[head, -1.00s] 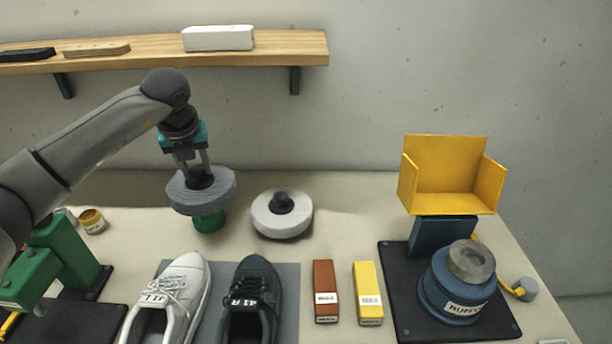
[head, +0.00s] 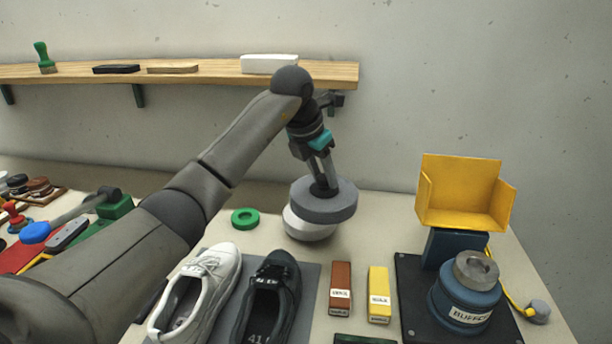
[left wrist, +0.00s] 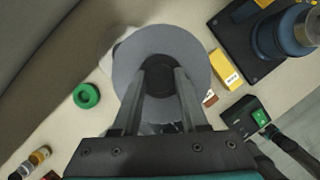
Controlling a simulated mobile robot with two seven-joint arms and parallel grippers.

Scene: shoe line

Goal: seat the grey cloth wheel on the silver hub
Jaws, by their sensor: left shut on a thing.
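The grey cloth wheel (head: 324,206) hangs level from my left gripper (head: 323,180), which is shut on the dark knob at its centre. In the left wrist view the grey wheel (left wrist: 196,62) fills the middle, with the gripper fingers (left wrist: 160,92) closed on the knob. In the head view the wheel is in front of and above a white wheel (head: 308,228), partly hiding it. The silver hub (head: 477,268) tops the blue buffer motor (head: 465,305) at the right; it is bare.
A yellow open guard (head: 463,195) stands behind the buffer on a black base (head: 413,300). Brown (head: 340,288) and yellow (head: 378,294) boxes stand left of the base. A white shoe (head: 200,290) and a dark shoe (head: 270,300) lie on a grey mat. A green ring (head: 245,218) lies at the left.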

